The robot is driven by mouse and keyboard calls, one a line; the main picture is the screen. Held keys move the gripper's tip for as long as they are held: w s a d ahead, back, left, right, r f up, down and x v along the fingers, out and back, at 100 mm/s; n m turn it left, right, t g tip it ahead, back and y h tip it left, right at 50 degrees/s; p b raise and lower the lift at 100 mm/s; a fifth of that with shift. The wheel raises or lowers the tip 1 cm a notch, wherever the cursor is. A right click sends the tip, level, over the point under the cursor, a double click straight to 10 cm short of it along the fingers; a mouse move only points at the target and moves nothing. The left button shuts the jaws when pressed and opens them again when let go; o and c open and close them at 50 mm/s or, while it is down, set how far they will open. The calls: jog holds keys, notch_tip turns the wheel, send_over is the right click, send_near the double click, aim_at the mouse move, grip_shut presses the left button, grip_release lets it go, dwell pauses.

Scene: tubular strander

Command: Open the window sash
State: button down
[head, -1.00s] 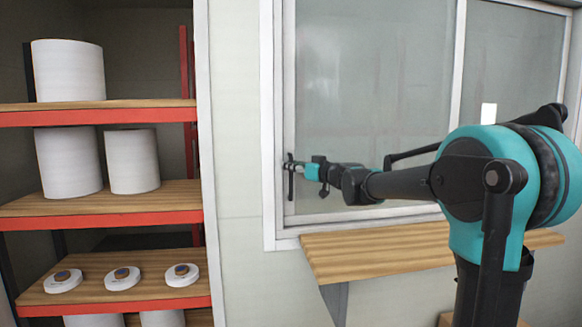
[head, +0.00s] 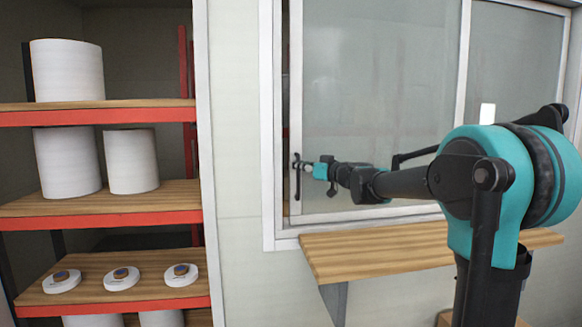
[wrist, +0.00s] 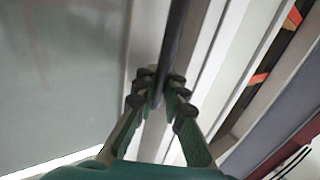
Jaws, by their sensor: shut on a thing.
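The window sash (head: 375,100) is a glass pane in a pale frame. It stands slightly open, with a narrow dark gap between its left edge and the fixed window frame (head: 268,120). A dark vertical handle (head: 297,190) is on the sash's left stile. My gripper (head: 302,167) reaches it from the right and is shut on it. In the wrist view the two fingers of my gripper (wrist: 160,84) close around the dark handle bar (wrist: 176,38), hiding part of it.
A wooden ledge (head: 400,248) juts out below the window. Shelves (head: 100,208) with white rolls (head: 68,70) stand at the left. A second pane (head: 515,70) is at the right of the window.

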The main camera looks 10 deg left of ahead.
jog(key=w+d, duration=0.4)
jog(key=d, duration=1.2)
jog(key=w+d, duration=0.5)
jog(key=d, duration=1.2)
jog(key=w+d, duration=0.5)
jog(key=d, duration=1.2)
jog(key=shift+w+d, duration=0.15)
jog(key=shift+w, duration=0.05)
jog(key=c, duration=1.9)
grip_release()
jog(key=shift+o, duration=0.2)
jog(key=shift+s+d, duration=0.1)
jog(key=v, duration=1.1)
jog(key=shift+s+d, duration=0.25)
jog(key=shift+d, duration=0.05)
jog(key=shift+d, duration=0.1)
